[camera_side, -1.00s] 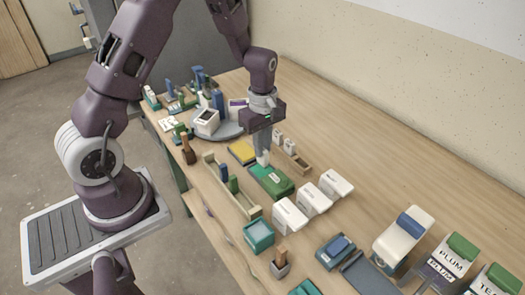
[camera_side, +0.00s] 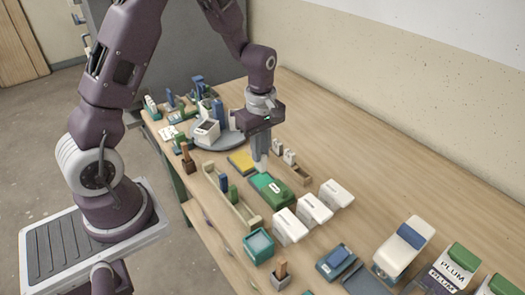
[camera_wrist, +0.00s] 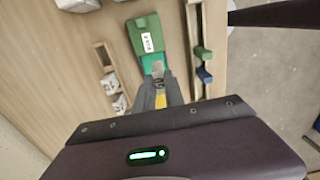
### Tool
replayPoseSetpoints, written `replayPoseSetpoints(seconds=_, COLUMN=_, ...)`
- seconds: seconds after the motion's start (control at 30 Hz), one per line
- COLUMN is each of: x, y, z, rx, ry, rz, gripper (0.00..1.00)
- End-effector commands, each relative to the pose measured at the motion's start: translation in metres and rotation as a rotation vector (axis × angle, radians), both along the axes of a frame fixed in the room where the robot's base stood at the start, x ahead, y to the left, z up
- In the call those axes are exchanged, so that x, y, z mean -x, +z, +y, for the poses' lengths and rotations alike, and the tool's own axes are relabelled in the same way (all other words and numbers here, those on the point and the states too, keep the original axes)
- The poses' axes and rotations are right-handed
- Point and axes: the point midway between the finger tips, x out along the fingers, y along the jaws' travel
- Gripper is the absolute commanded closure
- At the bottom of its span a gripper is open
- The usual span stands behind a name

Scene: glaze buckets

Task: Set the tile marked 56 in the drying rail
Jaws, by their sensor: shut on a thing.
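My gripper (camera_side: 262,164) points down and is shut on a small pale tile (camera_wrist: 158,76). The tile has dark marks, too small to read for certain. The gripper is just behind a green box (camera_side: 276,190) with a white label and a teal end; the box is ahead of the fingers in the wrist view (camera_wrist: 145,36). A short wooden rack (camera_side: 301,175) with two small white marked pieces (camera_side: 289,156) stands to the right of the fingers. A long wooden rail (camera_side: 243,211) with a blue and a green piece stands to the left. I cannot tell which is the drying rail.
A yellow pad (camera_side: 241,161) lies just left of the gripper. White boxes (camera_side: 314,209) stand in front, beside a teal tray (camera_side: 258,246). A round grey turntable (camera_side: 229,141) with a white block is behind. The right side of the table is mostly clear.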

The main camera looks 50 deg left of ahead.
Motion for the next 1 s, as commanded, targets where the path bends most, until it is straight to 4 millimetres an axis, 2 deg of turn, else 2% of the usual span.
replayPoseSetpoints(seconds=0.2, x=0.063, y=0.001, z=-0.04, rx=-0.003, ry=-0.001, rz=0.007, gripper=1.0)
replayPoseSetpoints(seconds=0.33, x=0.087, y=0.003, z=-0.055, rx=0.001, ry=-0.01, rz=-0.005, gripper=1.0)
replayPoseSetpoints(seconds=0.47, x=0.092, y=-0.002, z=-0.058, rx=0.002, ry=-0.009, rz=-0.008, gripper=1.0)
replayPoseSetpoints(seconds=1.0, x=0.092, y=-0.058, z=-0.058, rx=0.003, ry=-0.009, rz=-0.007, gripper=1.0)
